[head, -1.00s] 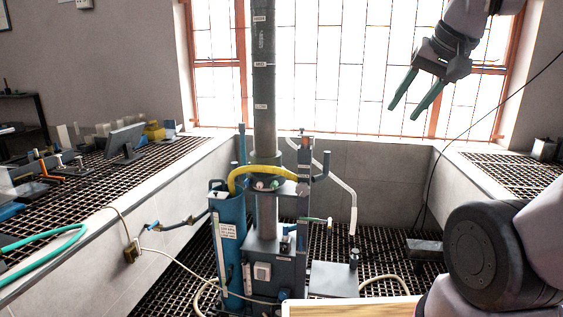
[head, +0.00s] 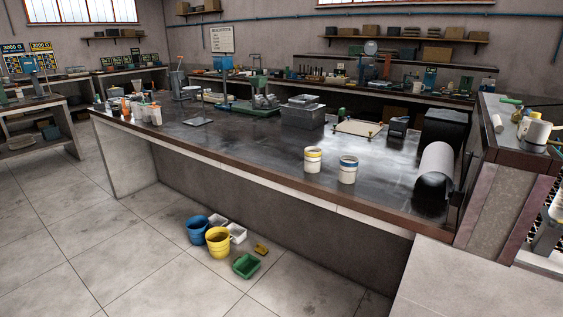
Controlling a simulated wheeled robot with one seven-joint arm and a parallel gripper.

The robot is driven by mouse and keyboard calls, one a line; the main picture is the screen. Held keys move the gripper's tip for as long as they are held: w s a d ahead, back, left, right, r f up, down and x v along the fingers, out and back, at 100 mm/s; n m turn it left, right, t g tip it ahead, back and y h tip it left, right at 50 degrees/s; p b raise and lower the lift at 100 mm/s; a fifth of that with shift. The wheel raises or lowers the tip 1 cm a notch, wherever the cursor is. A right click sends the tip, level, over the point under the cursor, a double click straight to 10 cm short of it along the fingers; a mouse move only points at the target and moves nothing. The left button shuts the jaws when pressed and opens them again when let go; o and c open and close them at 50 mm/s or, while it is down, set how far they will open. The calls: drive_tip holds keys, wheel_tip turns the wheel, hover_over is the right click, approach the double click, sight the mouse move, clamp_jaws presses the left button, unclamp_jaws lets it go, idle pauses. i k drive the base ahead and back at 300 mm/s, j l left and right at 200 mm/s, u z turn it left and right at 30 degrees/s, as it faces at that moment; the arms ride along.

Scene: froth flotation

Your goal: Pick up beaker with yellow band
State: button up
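In the head view, the beaker with the yellow band (head: 313,160) stands upright on the dark bench top (head: 265,150), near its front edge. It is white with a yellow band close to the rim. A similar white beaker with a blue band (head: 348,170) stands just to its right, slightly nearer the edge, with a small gap between them. My gripper is not in view.
A white cylinder (head: 437,162) lies at the bench's right end. A framed board (head: 358,128) and a grey bin (head: 303,112) are behind the beakers. Buckets, one blue (head: 197,229) and one yellow (head: 218,242), stand on the floor. Open floor (head: 90,240) lies at left.

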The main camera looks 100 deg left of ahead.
sight(312, 154)
drive_tip(key=u, duration=3.3)
drive_tip(key=i+j, duration=0.2)
drive_tip(key=j, duration=0.15)
drive_tip(key=i+j+z, duration=0.15)
drive_tip(key=j, duration=0.2)
drive_tip(key=i+j, duration=0.2)
drive_tip(key=j, duration=0.15)
drive_tip(key=i+j+z, duration=0.15)
drive_tip(key=j, duration=0.25)
drive_tip(key=i+j, duration=0.2)
drive_tip(key=j, duration=0.15)
drive_tip(key=i+j+z, duration=0.15)
drive_tip(key=j, duration=0.25)
drive_tip(key=i+j, duration=0.1)
drive_tip(key=j, duration=0.3)
drive_tip(key=i, duration=0.3)
drive_tip(key=j+z, duration=0.05)
